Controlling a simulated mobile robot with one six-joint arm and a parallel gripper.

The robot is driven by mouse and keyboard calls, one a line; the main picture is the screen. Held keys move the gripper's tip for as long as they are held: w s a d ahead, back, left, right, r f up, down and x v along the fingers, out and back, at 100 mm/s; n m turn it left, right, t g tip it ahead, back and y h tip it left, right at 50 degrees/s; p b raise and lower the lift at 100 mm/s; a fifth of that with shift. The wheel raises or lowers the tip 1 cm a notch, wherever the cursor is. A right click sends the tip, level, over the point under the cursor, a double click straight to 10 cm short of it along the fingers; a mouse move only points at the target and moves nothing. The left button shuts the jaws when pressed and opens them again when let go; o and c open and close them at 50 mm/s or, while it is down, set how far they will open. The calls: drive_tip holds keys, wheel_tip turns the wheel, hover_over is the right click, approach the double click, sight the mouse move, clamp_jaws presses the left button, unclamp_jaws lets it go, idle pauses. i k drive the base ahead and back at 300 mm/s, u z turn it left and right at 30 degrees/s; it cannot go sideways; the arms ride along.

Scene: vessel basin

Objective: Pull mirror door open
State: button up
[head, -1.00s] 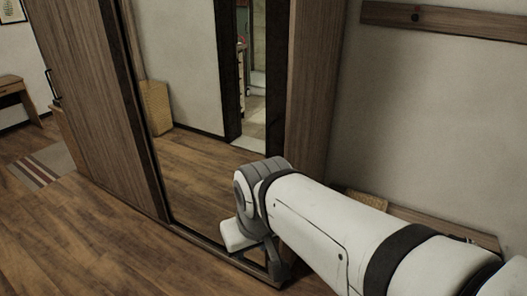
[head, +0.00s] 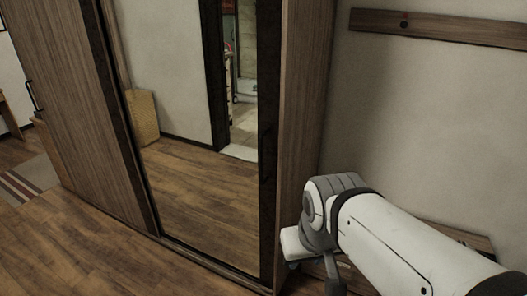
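The mirror door (head: 195,205) is a tall dark-framed mirror panel on the front of a wooden wardrobe (head: 307,110). It reflects the wood floor, a pale wall and a doorway. A dark vertical handle (head: 266,150) shows on its right frame. The door looks flush with the wardrobe front. My white arm reaches in from the lower right. Its grey end joint stands to the right of the wardrobe's side panel, apart from the handle. The fingertips of my gripper cannot be made out.
A plain wooden door panel (head: 65,100) is left of the mirror. A striped rug (head: 28,180) lies at the far left. A wooden rail (head: 435,26) is on the right wall, and a low wooden bench (head: 455,238) is partly behind my arm. The floor before the wardrobe is clear.

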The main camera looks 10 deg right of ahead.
sight(198, 82)
drive_tip(key=u, duration=0.05)
drive_tip(key=i, duration=1)
drive_tip(key=z, duration=0.1)
